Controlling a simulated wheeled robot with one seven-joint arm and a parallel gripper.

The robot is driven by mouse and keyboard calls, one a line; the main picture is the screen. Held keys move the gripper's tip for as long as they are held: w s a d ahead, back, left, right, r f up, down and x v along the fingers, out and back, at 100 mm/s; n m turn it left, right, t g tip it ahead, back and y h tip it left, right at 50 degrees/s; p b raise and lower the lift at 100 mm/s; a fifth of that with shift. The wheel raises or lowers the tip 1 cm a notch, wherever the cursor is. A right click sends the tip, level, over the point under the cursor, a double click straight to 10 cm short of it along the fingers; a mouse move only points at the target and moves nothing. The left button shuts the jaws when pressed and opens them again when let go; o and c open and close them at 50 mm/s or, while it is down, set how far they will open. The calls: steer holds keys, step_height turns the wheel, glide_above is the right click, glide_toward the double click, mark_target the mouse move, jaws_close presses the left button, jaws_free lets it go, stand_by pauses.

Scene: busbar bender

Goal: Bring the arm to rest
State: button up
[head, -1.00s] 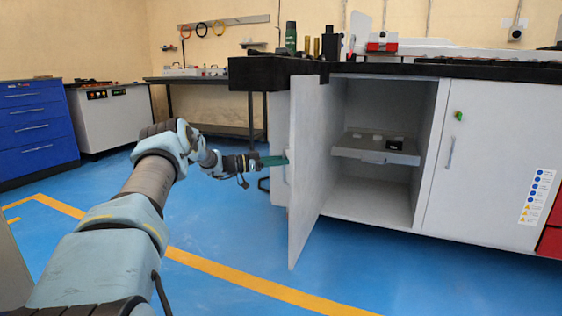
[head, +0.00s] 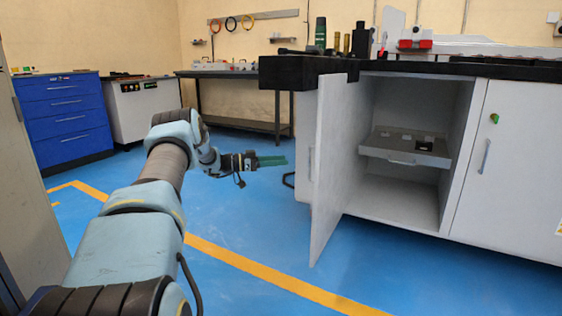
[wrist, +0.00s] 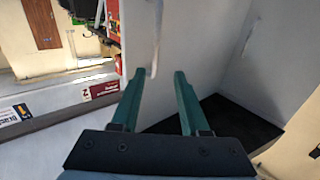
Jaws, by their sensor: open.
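My gripper (head: 284,161) is at the end of my outstretched arm, left of the open cabinet door (head: 330,165) in the head view. Its green fingers point right toward the door, with a gap of floor between the tips and the door. In the wrist view the gripper (wrist: 162,78) has its two fingers apart with nothing between them. A door handle shows beyond the fingertips in the wrist view, not held.
The cabinet (head: 395,205) stands open with a pulled-out shelf tray (head: 405,158) inside. A black worktop (head: 500,70) lies above it. A blue drawer unit (head: 65,115) and a dark table (head: 235,125) stand behind. Blue floor is clear around my arm.

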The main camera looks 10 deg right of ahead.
steer(key=w+a+r+n+t+y, duration=0.3)
steer(key=w+r+n+t+y, duration=0.2)
steer(key=r+n+t, duration=0.4)
steer(key=s+a+f+n+t+y, duration=0.2)
steer(key=s+a+n+y, duration=0.1)
steer(key=s+a+y, duration=0.45)
steer(key=s+a+f+n+g+y, duration=0.2)
steer(key=s+a+g, duration=0.15)
steer(key=s, duration=0.95)
steer(key=s+a+f+n+g+y+p, duration=0.1)
steer(key=s+a+f+g+y, duration=0.2)
steer(key=s, duration=0.9)
steer(key=s+a+f+n+g, duration=0.1)
steer(key=s+a+n+g, duration=0.3)
steer(key=s, duration=0.9)
step_height(320, 180, up, 32)
steer(key=a+m+t+p, duration=0.1)
steer(key=m+p, duration=0.1)
steer(key=p, duration=2.9)
steer(key=shift+w+a+p, duration=0.2)
steer(key=shift+w+p, duration=0.1)
steer(key=shift+w, duration=0.05)
steer(key=shift+d+f, duration=0.1)
steer(key=shift+d, duration=0.05)
